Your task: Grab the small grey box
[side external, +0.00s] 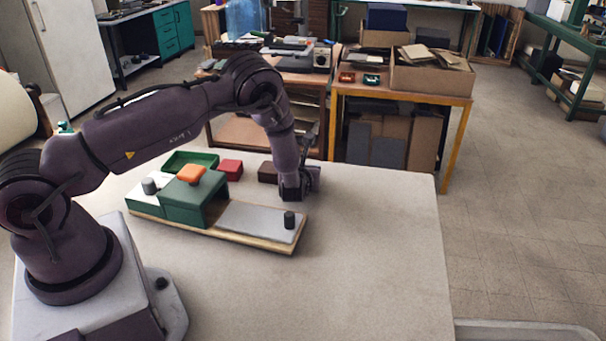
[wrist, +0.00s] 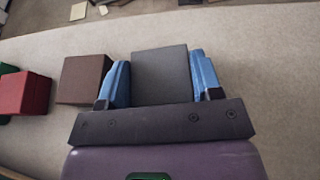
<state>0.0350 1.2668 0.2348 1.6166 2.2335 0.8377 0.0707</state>
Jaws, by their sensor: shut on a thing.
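The small grey box (wrist: 161,76) sits between the two blue fingers of my gripper (wrist: 159,60) in the wrist view. A finger lies along each side of it, and the gripper is shut on it. In the side external view my gripper (side external: 298,192) is low over the table, behind the right part of the wooden board; there the grey box is hidden or cannot be told from the dark gripper. Whether the box touches the table is not clear.
A dark brown box (wrist: 84,79) stands close left of the gripper, with a red box (wrist: 26,93) farther left. The board (side external: 262,223) carries a green block (side external: 185,203), an orange piece (side external: 191,174) and a black knob (side external: 289,220). A green tray (side external: 204,158) lies behind. The table's right side is clear.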

